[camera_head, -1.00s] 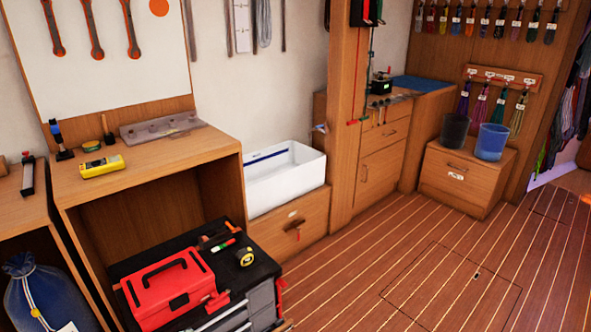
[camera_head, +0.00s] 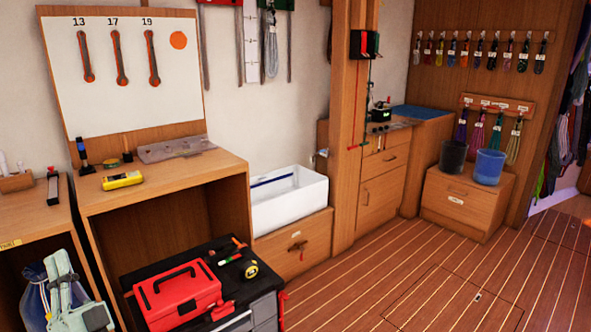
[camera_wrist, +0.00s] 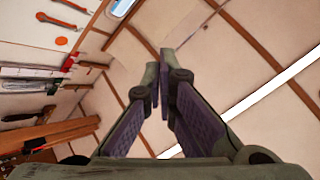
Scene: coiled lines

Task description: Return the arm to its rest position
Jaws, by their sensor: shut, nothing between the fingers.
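My gripper (camera_wrist: 160,62) shows in the wrist view, its two dark fingers drawn together at the tips with nothing between them. Beyond it are pale wall or ceiling panels, and nothing touches it. In the head view a pale grey-green part of my arm (camera_head: 68,292) stands at the bottom left, in front of the left bench and a blue bag (camera_head: 35,290). The rest of the arm is out of frame there.
A wooden bench (camera_head: 200,172) holds a yellow device (camera_head: 122,181). A red toolbox (camera_head: 178,294) sits on a black-topped tool cabinet (camera_head: 228,250). A white bin (camera_head: 307,197) stands behind. The striped floor (camera_head: 400,265) at right is clear.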

